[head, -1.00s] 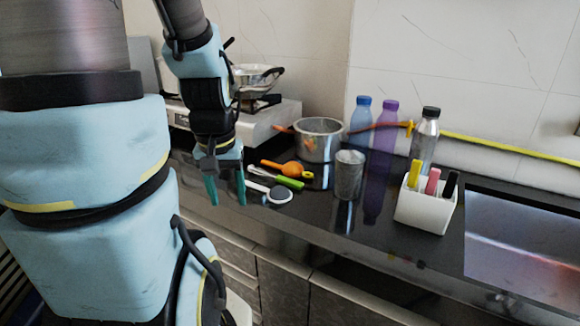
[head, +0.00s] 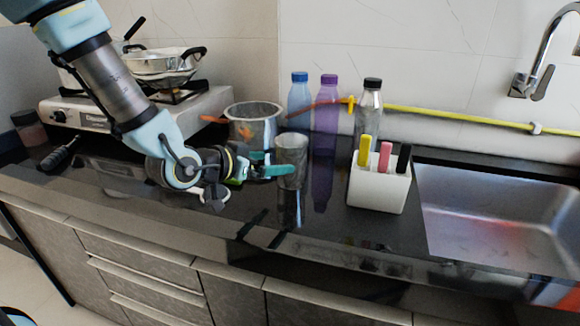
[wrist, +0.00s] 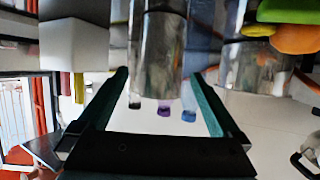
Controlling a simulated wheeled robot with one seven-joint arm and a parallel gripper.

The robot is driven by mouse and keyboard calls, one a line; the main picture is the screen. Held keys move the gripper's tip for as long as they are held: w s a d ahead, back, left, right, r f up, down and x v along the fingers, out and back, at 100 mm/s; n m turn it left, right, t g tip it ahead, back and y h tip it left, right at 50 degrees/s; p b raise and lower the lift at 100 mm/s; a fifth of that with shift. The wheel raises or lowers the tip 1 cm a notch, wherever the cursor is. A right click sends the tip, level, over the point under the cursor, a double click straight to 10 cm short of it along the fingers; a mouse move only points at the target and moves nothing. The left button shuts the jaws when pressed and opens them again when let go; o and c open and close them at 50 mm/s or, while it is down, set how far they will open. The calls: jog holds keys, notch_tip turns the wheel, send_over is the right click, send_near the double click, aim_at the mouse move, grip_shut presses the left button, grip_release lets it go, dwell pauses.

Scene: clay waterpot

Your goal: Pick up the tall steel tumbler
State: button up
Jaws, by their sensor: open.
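The tall steel tumbler (head: 293,148) stands upright on the black counter, in front of the steel pot. In the wrist view, which is upside down, the tumbler (wrist: 158,50) shows large between the two teal fingers. My gripper (head: 279,163) is open and level, reaching in from the left at about the tumbler's mid-height. In the head view one finger crosses in front of the tumbler, and the other ends at its left side, partly hidden. In the wrist view a gap shows between each finger of my gripper (wrist: 160,76) and the tumbler.
The steel pot (head: 254,127) stands close behind. A blue bottle (head: 299,104), a purple bottle (head: 327,107) and a clear bottle (head: 369,108) stand behind to the right. The white marker holder (head: 378,190) is right of the tumbler, before the sink (head: 480,205).

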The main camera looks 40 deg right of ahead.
aim_at(281, 162)
jog(key=x, duration=0.3)
jog(key=shift+d, duration=0.1)
jog(key=shift+f+p+x, duration=0.2)
jog(key=shift+p+x, duration=0.2)
jog(key=shift+x, duration=0.95)
jog(key=shift+f+p+x, duration=0.2)
jog(key=shift+p+x, duration=0.15)
jog(key=shift+x, duration=1)
jog(key=shift+w, duration=0.1)
jog(key=c, duration=1)
jog(key=shift+c, duration=0.4)
jog(key=shift+r, duration=0.15)
